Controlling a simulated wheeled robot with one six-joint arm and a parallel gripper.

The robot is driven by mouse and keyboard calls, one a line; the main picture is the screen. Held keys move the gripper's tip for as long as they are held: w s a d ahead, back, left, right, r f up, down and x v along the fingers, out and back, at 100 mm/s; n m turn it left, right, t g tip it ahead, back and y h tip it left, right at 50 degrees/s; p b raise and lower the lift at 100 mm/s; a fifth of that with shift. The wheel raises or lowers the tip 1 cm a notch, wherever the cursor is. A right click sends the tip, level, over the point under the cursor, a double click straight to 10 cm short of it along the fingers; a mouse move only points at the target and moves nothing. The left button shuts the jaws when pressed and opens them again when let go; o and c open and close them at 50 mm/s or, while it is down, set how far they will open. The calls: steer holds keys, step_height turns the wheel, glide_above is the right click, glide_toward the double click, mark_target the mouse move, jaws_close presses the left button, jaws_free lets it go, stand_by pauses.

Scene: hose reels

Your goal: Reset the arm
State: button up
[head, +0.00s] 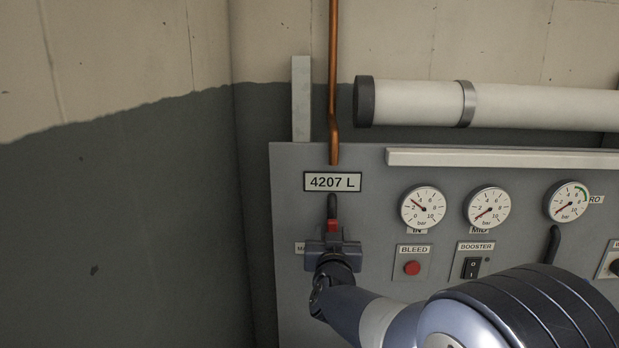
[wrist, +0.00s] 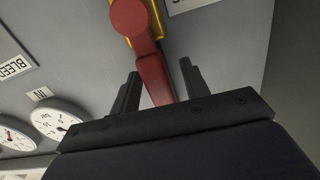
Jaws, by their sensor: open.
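My gripper (head: 332,246) is at the left of the grey panel (head: 290,190), below the 4207 L label (head: 332,181). In the wrist view my gripper (wrist: 160,85) is open, with one dark finger on each side of a red lever (wrist: 150,65). The lever runs from a round red hub on a yellow body (wrist: 157,18) down between the fingers. A gap shows between each finger and the lever; its lower end is hidden behind the gripper body. In the head view a bit of red (head: 332,226) shows just above the gripper.
Gauges (head: 422,207), a red BLEED button (head: 411,268) and a BOOSTER switch (head: 471,268) sit to the right of my gripper. A copper pipe (head: 333,80) runs down above the label. A bare wall (head: 120,220) stands at the left, with free space before it.

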steer(key=shift+s+d+m, duration=0.15)
steer(key=shift+d+m, duration=0.35)
steer(key=shift+a, duration=0.1)
